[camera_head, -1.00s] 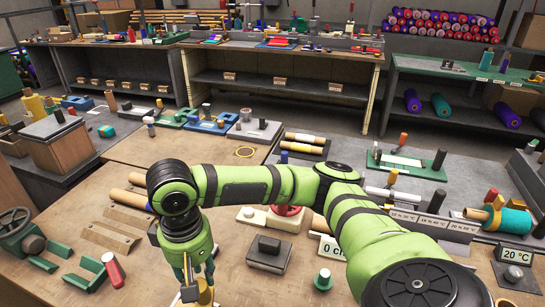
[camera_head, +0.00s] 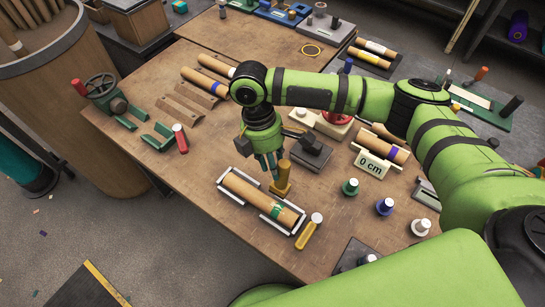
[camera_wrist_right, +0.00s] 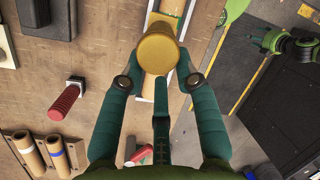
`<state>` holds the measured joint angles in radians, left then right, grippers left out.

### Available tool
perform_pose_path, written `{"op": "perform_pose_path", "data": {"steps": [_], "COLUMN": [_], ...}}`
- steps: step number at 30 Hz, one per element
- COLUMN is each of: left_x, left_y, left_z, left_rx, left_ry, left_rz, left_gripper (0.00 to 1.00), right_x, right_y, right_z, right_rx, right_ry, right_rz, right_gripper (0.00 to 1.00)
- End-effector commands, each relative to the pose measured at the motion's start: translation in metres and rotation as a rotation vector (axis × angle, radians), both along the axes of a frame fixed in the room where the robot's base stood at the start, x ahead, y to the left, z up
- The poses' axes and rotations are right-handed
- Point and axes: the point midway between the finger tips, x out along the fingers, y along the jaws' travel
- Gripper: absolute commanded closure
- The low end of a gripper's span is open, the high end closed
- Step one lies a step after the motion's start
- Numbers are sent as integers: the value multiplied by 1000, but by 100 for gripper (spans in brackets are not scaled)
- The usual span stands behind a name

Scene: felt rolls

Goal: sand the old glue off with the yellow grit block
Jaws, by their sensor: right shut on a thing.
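The yellow grit block (camera_head: 283,178) is upright, held by its round knob, which shows from above in the right wrist view (camera_wrist_right: 158,53). My right gripper (camera_head: 270,168) is shut on it, one teal finger on each side. A tan roll (camera_head: 250,190) lies in a white-edged cradle (camera_head: 228,195), just in front of the block. Near its right end the roll has a green patch (camera_head: 277,211); I cannot tell if this is the old glue. The block stands by the roll's far side; whether it touches the roll or cradle is unclear.
A yellow-handled tool (camera_head: 308,232) lies right of the cradle. A red-handled tool (camera_head: 180,138) lies to the left. The table's front edge is close to the cradle.

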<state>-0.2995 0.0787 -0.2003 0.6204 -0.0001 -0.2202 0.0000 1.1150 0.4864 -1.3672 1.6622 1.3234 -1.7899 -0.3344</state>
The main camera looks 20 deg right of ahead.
Motion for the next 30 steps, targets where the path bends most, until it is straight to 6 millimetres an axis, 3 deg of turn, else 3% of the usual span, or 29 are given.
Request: {"op": "perform_pose_path", "data": {"steps": [8,14,15,26,30], "left_x": [-2,-2,-2,-2,-1], "left_y": [1,1,1,2,2], "left_z": [1,16,8,-7,-3], "left_rx": [1,2,2,3,3], "left_ry": [3,3,3,3,3], "left_rz": [0,0,0,0,0], "left_gripper": [38,38,38,38,38], "right_x": [0,0,-1,-4,-3], "right_y": [0,0,0,5,5], "right_z": [0,5,-6,-51,-46], "right_rx": [0,3,2,1,2], "right_ry": [-1,2,2,3,0], "right_rz": [-2,-10,-10,-9,-9], "right_gripper": [100,100,100,100,100]}}
